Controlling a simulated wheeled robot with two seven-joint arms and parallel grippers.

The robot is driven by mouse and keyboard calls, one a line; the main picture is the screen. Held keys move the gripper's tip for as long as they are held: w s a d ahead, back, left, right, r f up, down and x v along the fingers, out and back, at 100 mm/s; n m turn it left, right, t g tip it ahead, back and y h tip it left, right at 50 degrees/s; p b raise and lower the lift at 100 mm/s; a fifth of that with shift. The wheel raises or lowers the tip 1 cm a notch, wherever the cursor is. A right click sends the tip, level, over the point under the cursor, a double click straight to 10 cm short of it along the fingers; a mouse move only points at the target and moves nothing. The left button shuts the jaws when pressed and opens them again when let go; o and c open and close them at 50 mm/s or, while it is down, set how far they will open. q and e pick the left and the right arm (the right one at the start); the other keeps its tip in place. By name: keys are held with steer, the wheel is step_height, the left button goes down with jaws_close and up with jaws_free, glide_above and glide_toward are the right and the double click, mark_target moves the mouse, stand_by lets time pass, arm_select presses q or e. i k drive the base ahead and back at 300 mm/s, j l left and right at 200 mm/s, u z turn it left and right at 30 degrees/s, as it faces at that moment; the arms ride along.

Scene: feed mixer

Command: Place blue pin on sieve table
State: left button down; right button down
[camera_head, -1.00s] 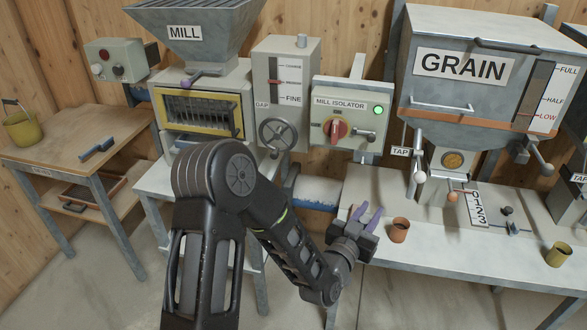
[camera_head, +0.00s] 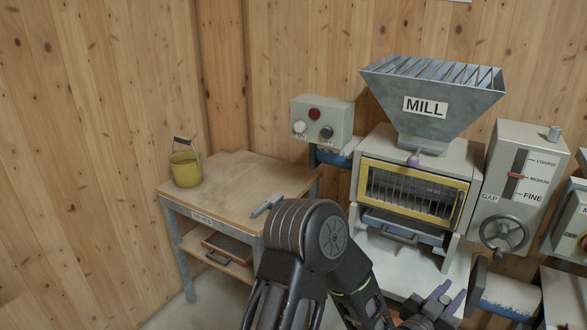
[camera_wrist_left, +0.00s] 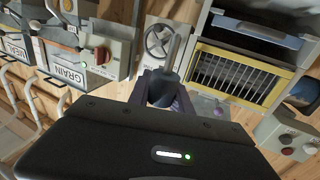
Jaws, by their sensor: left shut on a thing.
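My left gripper (camera_head: 440,302) is low in the head view, in front of the mill's stand. Its purple fingers are shut on a dark blue-grey pin (camera_wrist_left: 163,90), which shows between them in the left wrist view with a thin grey shaft pointing up. The pin is hard to make out in the head view. The sieve table (camera_head: 232,178) is a wooden-topped table with a label on its front edge, left of my arm and well apart from the gripper. My right gripper is not in view.
A yellow bucket (camera_head: 186,170) stands at the table's left, and a blue-handled tool (camera_head: 266,205) lies near its right front edge. The tabletop between is clear. The mill (camera_head: 415,185) and its gap panel (camera_head: 515,190) stand right of the table.

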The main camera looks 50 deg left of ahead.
mark_target(224, 201)
steer(key=k+j, duration=0.1)
steer(key=j, duration=0.35)
steer(key=k+j, duration=0.1)
steer(key=j, duration=0.35)
steer(key=k+j, duration=0.15)
steer(key=j, duration=0.3)
steer(key=k+j, duration=0.1)
steer(key=j, duration=0.4)
steer(key=k+j, duration=0.1)
steer(key=j, duration=0.35)
steer(key=k+j, duration=0.1)
steer(key=j, duration=0.6)
steer(key=i+j, duration=0.2)
steer(key=i, duration=0.2)
